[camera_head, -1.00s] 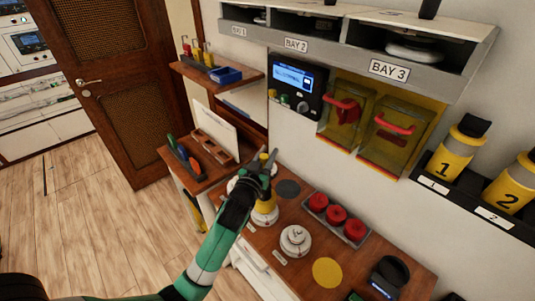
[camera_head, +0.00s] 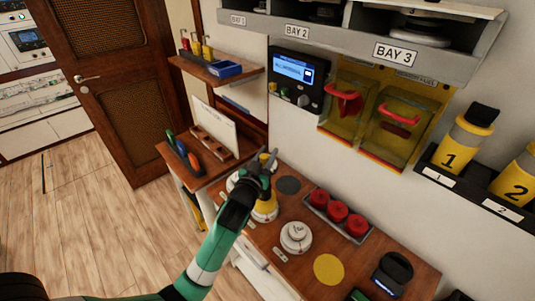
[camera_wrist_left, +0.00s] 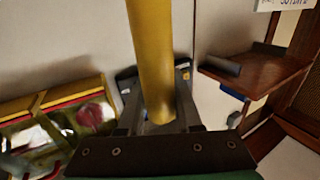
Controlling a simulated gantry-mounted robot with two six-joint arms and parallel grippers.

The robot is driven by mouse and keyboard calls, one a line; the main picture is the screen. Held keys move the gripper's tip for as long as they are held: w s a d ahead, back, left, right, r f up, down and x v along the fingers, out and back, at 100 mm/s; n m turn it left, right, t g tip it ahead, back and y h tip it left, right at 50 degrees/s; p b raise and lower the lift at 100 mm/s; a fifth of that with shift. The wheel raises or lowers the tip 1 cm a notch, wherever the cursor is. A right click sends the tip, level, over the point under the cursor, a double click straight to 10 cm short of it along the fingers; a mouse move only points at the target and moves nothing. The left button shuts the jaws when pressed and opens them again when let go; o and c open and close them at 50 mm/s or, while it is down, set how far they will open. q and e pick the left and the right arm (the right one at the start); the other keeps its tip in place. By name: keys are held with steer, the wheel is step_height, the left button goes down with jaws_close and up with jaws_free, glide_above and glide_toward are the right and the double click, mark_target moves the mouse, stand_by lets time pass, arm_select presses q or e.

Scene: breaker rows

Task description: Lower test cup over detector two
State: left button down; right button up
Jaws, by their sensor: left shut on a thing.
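My left gripper (camera_head: 265,165) is above the left part of the wooden bench (camera_head: 305,268). It is shut on a yellow pole (camera_wrist_left: 152,60), which passes between the fingers in the left wrist view. Below the gripper in the head view is the yellow test cup (camera_head: 267,206), partly hidden by my wrist, with white showing at its base. I cannot tell whether it touches the detector under it. One white detector (camera_head: 296,237) stands uncovered to its right. Another white round piece (camera_head: 232,183) is mostly hidden behind my arm. The detector labels are unreadable. My right gripper is out of view.
A tray of red round pieces (camera_head: 337,217) lies behind the uncovered detector. A yellow disc (camera_head: 328,269) and a dark device (camera_head: 392,273) are at the bench's right. Yellow covers (camera_head: 390,125), a display box (camera_head: 297,80) and a small shelf (camera_head: 215,66) project from the wall.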

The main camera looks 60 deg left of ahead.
arm_select(q)
steer(key=c, duration=0.5)
jaws_free()
steer(key=shift+f, duration=0.1)
steer(key=shift+d, duration=0.1)
steer(key=b+v, duration=0.1)
steer(key=v, duration=1)
steer(key=shift+s+d, duration=0.1)
steer(key=shift+s, duration=0.15)
